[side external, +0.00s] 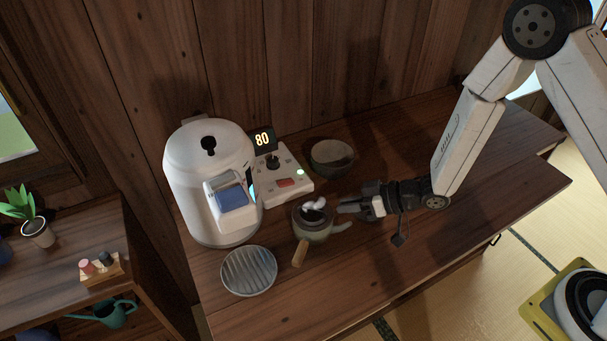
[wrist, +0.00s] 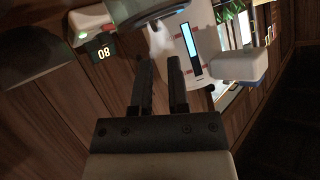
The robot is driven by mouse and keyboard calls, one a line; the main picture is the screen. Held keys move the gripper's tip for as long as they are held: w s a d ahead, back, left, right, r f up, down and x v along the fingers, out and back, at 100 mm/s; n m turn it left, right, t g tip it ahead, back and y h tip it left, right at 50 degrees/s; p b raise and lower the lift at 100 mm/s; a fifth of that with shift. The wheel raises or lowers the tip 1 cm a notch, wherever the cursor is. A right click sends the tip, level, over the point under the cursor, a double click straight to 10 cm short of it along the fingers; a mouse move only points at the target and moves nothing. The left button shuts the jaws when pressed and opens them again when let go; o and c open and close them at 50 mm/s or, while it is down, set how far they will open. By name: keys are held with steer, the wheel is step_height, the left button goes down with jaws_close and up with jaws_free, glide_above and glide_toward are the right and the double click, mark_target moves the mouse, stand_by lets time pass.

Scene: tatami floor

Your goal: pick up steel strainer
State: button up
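I cannot pick out the steel strainer with certainty. A small grey-green pot (side external: 318,232) stands on the wooden counter, with white steam above its opening. A light wooden handle (side external: 300,253) sticks out at its front; I cannot tell whether it belongs to the pot or to a strainer resting in it. My gripper (side external: 343,206) is just right of the pot, pointing left towards it. In the wrist view my gripper (wrist: 159,62) shows two dark fingers apart, with nothing visible between them. Part of a grey round vessel (wrist: 145,8) shows beyond the fingertips.
A white machine (side external: 205,155) and a control box (side external: 285,180) with an 80 display stand behind the pot. A dark bowl (side external: 332,155) is behind my gripper. A ribbed round grey dish (side external: 248,271) lies front left. The counter's right side (side external: 500,180) is mostly clear.

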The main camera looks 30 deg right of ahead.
mark_target(312, 219)
steer(key=shift+a, duration=0.1)
steer(key=shift+x, duration=1.25)
steer(key=shift+w, duration=0.15)
steer(key=shift+x, duration=2.5)
jaws_close()
